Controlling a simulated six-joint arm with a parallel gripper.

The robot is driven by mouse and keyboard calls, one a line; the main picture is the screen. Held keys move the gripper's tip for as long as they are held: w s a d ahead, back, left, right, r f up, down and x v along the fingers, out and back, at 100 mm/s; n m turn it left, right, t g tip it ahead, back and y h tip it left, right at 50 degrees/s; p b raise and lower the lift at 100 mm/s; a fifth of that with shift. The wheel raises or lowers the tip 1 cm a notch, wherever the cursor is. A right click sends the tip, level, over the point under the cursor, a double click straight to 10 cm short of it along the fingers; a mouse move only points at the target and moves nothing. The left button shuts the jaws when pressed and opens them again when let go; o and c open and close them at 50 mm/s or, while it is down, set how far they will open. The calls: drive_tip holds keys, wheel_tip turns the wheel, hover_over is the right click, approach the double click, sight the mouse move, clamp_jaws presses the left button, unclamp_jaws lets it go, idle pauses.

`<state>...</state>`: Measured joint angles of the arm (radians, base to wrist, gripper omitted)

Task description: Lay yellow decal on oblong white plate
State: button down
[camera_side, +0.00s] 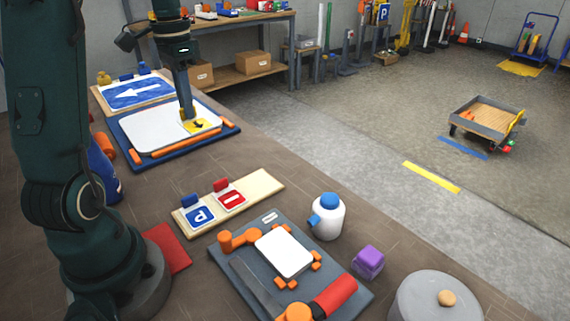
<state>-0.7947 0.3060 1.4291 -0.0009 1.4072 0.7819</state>
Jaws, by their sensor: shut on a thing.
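The yellow decal (205,125) bears a black arrow. It is at the right end of the large oblong white plate (148,130), which lies in a blue frame (226,131) with orange bars. My gripper (189,117) points down over that plate and is shut on the left edge of the decal. The decal looks flat and low over the plate; I cannot tell if it fully touches. A smaller white plate (284,251) sits among orange clamps on a grey board.
A blue arrow sign (138,93) lies behind the frame. A wooden strip (263,188) holds blue and red decals. A white bottle (328,220), a purple block (368,262) and a grey round container (437,303) stand nearer. The bench's right edge borders open floor.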

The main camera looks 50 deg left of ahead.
idle(0.6)
drive_tip(key=shift+w+a+f+n, duration=0.1)
drive_tip(key=shift+n, duration=0.4)
drive_tip(key=shift+f+n, duration=0.25)
drive_tip(key=shift+n, duration=0.25)
drive_tip(key=w+d+f+n, duration=0.2)
drive_tip(key=w+d+f, duration=0.1)
drive_tip(key=d, duration=0.8)
drive_tip(key=m, duration=0.4)
hover_over(268, 235)
wheel_tip(268, 235, down, 2)
drive_tip(key=shift+f, duration=3.1)
drive_tip(key=shift+f, duration=0.25)
drive_tip(key=shift+c, duration=1.3)
unclamp_jaws()
